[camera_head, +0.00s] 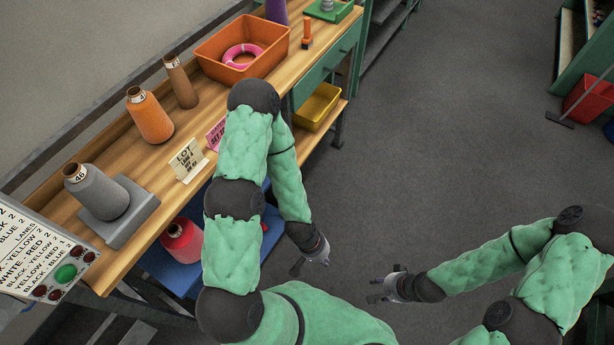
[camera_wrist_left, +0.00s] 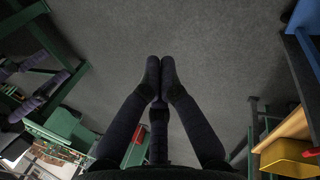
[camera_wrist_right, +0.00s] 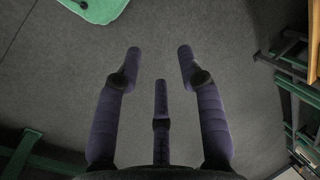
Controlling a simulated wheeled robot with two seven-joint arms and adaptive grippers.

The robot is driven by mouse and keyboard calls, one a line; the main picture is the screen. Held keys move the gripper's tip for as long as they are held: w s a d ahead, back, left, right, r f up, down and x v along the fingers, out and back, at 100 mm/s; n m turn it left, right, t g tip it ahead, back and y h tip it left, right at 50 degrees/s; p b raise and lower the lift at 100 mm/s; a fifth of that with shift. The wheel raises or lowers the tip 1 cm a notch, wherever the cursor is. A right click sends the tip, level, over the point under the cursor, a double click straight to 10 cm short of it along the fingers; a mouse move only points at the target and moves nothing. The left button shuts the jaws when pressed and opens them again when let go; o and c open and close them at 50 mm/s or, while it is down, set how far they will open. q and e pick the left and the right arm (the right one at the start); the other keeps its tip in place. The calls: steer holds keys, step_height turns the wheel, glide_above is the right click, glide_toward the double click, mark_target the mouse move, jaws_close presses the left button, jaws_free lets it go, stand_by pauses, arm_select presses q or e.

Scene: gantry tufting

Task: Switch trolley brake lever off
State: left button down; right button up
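No trolley brake lever can be made out in any view. A blue flat surface (camera_head: 180,268) below the workbench carries a red cone (camera_head: 182,240); I cannot tell whether it belongs to a trolley. My left gripper (camera_head: 308,268) hangs over bare floor right of the bench. In the left wrist view its fingertips (camera_wrist_left: 160,66) meet with nothing between them. My right gripper (camera_head: 374,290) is over the floor to the right of the left one, pointing left. In the right wrist view its fingers (camera_wrist_right: 160,52) stand apart and empty.
The wooden workbench (camera_head: 150,195) holds yarn cones, an orange bin (camera_head: 222,68) and small signs. A yellow bin (camera_head: 317,108) sits on a lower shelf. A control panel (camera_head: 38,255) is at lower left. A red bin (camera_head: 590,100) stands far right. The middle floor is clear.

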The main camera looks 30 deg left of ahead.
arm_select(q)
steer(key=shift+a, duration=0.1)
arm_select(e)
steer(key=shift+a, duration=0.1)
steer(key=o, duration=1.2)
steer(key=shift+f+b, duration=0.35)
arm_select(q)
steer(key=w+a+r+n+y, duration=0.1)
steer(key=w+a+r+n, duration=0.1)
steer(key=w+a+n, duration=0.45)
steer(key=w+a+r+n, duration=0.1)
steer(key=w+a, duration=0.2)
steer(key=w, duration=0.7)
steer(key=w+a+r+n+y, duration=0.2)
steer(key=w+a+r+n, duration=0.1)
steer(key=a, duration=0.4)
steer(key=w+a+r+n+y+b, duration=0.1)
steer(key=w+a+r+n+y, duration=0.1)
steer(key=w+a+r+n, duration=0.2)
steer(key=a+r, duration=0.2)
steer(key=a, duration=0.1)
steer(key=shift+w+a+b, duration=0.25)
steer(key=shift+a+b, duration=0.05)
steer(key=shift+a, duration=0.05)
arm_select(e)
steer(key=shift+o, duration=0.2)
steer(key=shift+f, duration=0.8)
